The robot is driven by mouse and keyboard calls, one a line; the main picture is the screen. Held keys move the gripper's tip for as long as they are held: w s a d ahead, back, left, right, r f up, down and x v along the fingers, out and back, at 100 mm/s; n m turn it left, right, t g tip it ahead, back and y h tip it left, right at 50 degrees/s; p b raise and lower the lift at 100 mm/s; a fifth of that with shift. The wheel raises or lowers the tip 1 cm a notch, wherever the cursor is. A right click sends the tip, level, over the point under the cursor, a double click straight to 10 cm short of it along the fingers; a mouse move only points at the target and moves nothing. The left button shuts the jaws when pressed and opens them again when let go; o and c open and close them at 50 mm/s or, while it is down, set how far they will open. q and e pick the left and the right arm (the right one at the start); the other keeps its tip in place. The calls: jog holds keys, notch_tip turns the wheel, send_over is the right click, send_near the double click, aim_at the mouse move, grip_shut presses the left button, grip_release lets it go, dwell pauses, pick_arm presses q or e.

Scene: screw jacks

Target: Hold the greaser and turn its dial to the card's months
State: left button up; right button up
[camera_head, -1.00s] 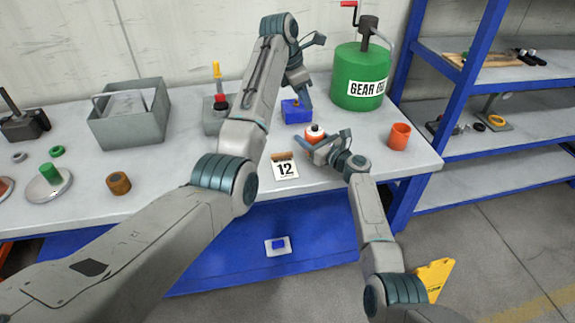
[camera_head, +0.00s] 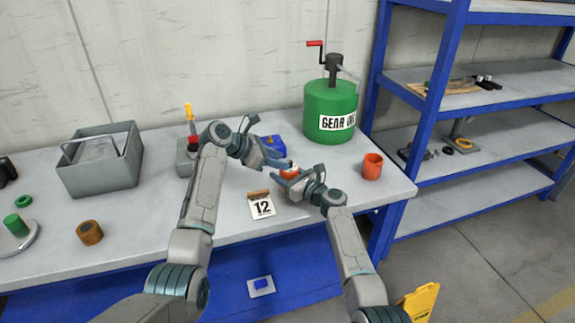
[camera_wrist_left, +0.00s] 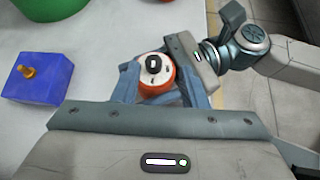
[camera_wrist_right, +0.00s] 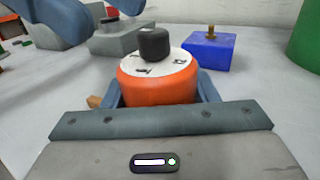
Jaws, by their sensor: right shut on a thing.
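The greaser (camera_head: 288,174) is an orange-red cup with a white marked top and a black dial knob; it also shows in the right wrist view (camera_wrist_right: 158,88). My right gripper (camera_head: 287,181) is shut on its sides from the front, and it stands upright at the table. My left gripper (camera_head: 277,158) is just behind and above the greaser, tilted down. In the left wrist view its fingers are apart, on either side of the dial knob (camera_wrist_left: 154,63). Contact with the knob is not visible. The dial marks are too small to read.
A blue block with a brass fitting (camera_wrist_left: 30,72) lies behind the greaser. A green gear oil drum (camera_head: 330,108) stands behind, and an orange cup (camera_head: 372,166) to the right. A grey bin (camera_head: 100,170) and a brown ring (camera_head: 89,232) are on the left.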

aim_at(290, 162)
pick_arm(q)
jog(key=s+a+f+n+t+h, duration=0.3)
jog(key=s+a+t+h, duration=0.1)
jog(key=a+t+h, duration=0.15)
jog(key=shift+y, duration=0.45)
jog(key=x, duration=1.1)
jog(key=shift+w+r, duration=0.15)
grip_shut()
